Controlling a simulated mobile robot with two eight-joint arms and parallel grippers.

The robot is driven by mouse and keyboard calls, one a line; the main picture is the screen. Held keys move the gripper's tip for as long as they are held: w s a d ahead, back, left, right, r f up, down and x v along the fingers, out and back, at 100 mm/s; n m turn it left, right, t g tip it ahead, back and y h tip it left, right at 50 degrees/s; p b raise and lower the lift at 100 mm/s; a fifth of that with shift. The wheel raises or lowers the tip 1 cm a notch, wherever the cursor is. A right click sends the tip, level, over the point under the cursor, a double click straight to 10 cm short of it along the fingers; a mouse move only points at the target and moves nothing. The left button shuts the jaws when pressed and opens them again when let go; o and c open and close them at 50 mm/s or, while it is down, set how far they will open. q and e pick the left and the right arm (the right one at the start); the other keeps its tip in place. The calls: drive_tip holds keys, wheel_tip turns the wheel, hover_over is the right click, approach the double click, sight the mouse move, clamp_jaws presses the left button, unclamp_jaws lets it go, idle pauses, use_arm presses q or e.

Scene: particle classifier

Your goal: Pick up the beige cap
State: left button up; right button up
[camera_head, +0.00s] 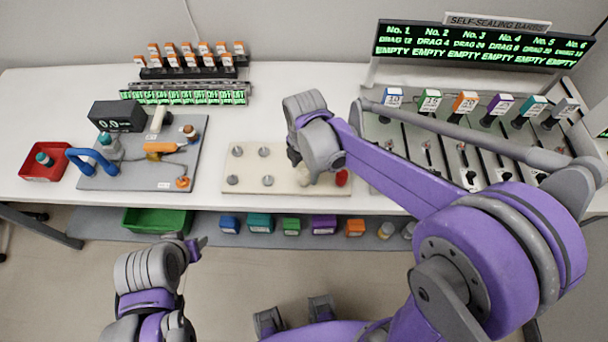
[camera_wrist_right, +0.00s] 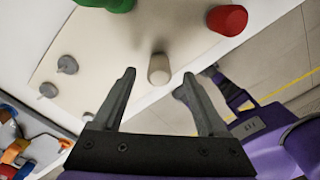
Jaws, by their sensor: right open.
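The beige cap (camera_wrist_right: 158,68) stands upright on a cream board (camera_wrist_right: 95,75), between the fingertips of my right gripper (camera_wrist_right: 159,76) in the right wrist view. The fingers are open, one to each side of the cap, and apart from it. In the head view the beige cap (camera_head: 304,176) shows partly, below my right gripper (camera_head: 305,165), whose wrist hides part of the board. My left gripper (camera_head: 196,246) is in front of the table at lower left, away from the cap; its finger opening is unclear.
A red cap (camera_wrist_right: 227,19) and a green cap (camera_wrist_right: 104,3) stand near the beige cap. Several grey pegs (camera_head: 268,181) stand on the board's left part. A grey tool board (camera_head: 140,170) and red bin (camera_head: 45,172) are left. The table's front edge is close.

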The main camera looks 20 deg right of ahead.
drive_tip(key=shift+f, duration=1.4)
clamp_jaws()
